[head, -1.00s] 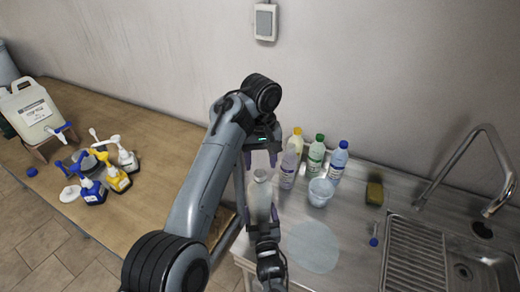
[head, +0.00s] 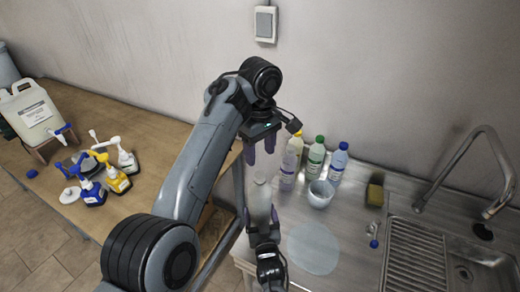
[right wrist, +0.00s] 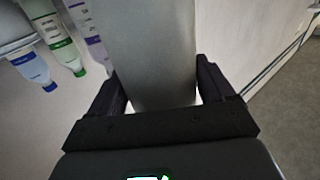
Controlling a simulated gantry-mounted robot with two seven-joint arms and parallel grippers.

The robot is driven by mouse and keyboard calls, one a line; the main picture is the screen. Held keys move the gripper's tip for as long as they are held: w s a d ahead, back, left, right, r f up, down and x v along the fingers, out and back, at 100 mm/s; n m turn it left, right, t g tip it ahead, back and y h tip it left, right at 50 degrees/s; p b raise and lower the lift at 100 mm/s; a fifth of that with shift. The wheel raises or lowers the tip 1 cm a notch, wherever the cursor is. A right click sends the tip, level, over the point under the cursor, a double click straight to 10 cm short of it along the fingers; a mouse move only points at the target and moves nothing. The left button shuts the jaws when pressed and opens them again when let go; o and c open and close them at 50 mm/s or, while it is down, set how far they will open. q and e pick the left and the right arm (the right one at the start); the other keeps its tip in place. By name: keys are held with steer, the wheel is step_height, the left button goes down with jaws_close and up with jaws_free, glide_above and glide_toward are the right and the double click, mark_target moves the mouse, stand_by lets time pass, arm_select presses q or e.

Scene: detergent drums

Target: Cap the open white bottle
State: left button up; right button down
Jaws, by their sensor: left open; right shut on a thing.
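The white bottle (head: 260,197) stands upright near the front left edge of the steel counter. My right gripper (head: 264,226) is shut on its body from the front; in the right wrist view the pale bottle (right wrist: 155,55) fills the space between the fingers. My left gripper (head: 261,150) is open above the bottle, with its purple fingers pointing down on either side of the line above its top. I cannot make out a cap between those fingers. The bottle's mouth is too pale and small to see clearly. A small blue piece (head: 374,243) lies by the sink.
Yellow-, green- (head: 316,158) and blue-capped (head: 338,162) bottles and a cup (head: 320,193) stand right of my left gripper. A sponge (head: 375,194) and sink (head: 430,255) are farther right. Pump bottles (head: 117,178) and a jug (head: 33,112) occupy the wooden table.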

arm_select(q)
glide_above(260, 175)
steer(key=shift+a+f, duration=0.1)
steer(key=shift+f, duration=3.9)
steer(key=shift+c, duration=0.3)
jaws_close()
steer(key=m, duration=0.5)
steer(key=shift+m, duration=0.3)
steer(key=m, duration=0.4)
